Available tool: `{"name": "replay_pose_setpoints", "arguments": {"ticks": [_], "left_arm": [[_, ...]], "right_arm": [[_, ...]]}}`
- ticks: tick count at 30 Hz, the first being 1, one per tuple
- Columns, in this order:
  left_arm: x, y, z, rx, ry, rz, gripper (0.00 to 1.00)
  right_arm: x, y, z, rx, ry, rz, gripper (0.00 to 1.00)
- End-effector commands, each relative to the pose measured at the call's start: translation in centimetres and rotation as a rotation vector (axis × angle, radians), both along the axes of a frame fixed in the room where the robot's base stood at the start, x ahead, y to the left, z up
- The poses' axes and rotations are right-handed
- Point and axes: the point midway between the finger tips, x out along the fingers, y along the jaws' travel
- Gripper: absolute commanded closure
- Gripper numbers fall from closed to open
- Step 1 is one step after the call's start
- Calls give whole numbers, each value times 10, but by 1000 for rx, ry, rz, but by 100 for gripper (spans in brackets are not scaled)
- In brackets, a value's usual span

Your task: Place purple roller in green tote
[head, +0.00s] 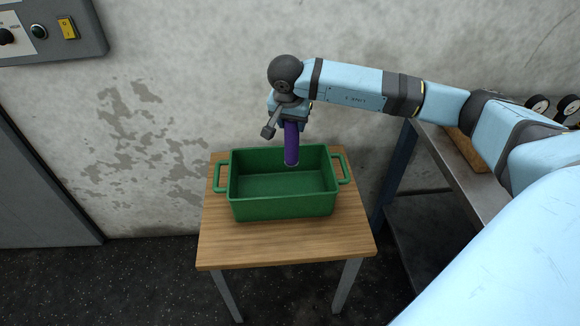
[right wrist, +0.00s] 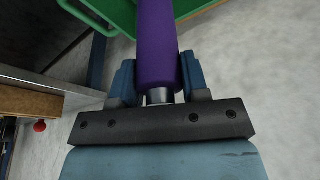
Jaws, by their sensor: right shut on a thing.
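The purple roller (head: 291,146) hangs roughly upright from my right gripper (head: 290,117), its lower end over the open top of the green tote. In the right wrist view, the roller (right wrist: 158,45) sits between the two blue fingers of the gripper (right wrist: 158,88), held near its metal end. The green tote (head: 285,209) stands on a small wooden table, with a handle at each side, and its visible inside is empty. Part of the tote (right wrist: 197,8) shows beyond the roller in the right wrist view. My left gripper is not in view.
The wooden table (head: 228,247) has bare top around the tote. A metal bench (head: 452,174) with gauges (head: 538,104) stands to the right. A control panel (head: 52,30) hangs on the concrete wall at upper left. A grey door (head: 38,190) is at the left.

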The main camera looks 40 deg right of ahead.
Motion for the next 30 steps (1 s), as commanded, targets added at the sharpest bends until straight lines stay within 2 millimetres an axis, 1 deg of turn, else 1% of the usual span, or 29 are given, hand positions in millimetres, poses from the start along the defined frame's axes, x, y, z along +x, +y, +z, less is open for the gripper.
{"name": "replay_pose_setpoints", "arguments": {"ticks": [1,3,6,9,12,17,24,26,30], "left_arm": [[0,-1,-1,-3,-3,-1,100],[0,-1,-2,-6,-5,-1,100],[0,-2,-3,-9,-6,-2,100],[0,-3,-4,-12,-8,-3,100],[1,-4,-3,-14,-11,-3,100],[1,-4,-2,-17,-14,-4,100],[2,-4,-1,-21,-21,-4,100],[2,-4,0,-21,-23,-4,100],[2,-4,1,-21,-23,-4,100]], "right_arm": [[-1,0,-17,0,3,-1,100],[-1,0,-36,0,3,-1,100],[0,0,-60,0,3,-1,100],[0,0,-77,1,1,1,100],[0,0,-86,0,-1,0,100],[0,0,-95,0,-1,1,100],[0,0,-130,1,1,1,100],[0,0,-132,0,-1,1,100],[0,0,-132,0,-2,2,100]]}}
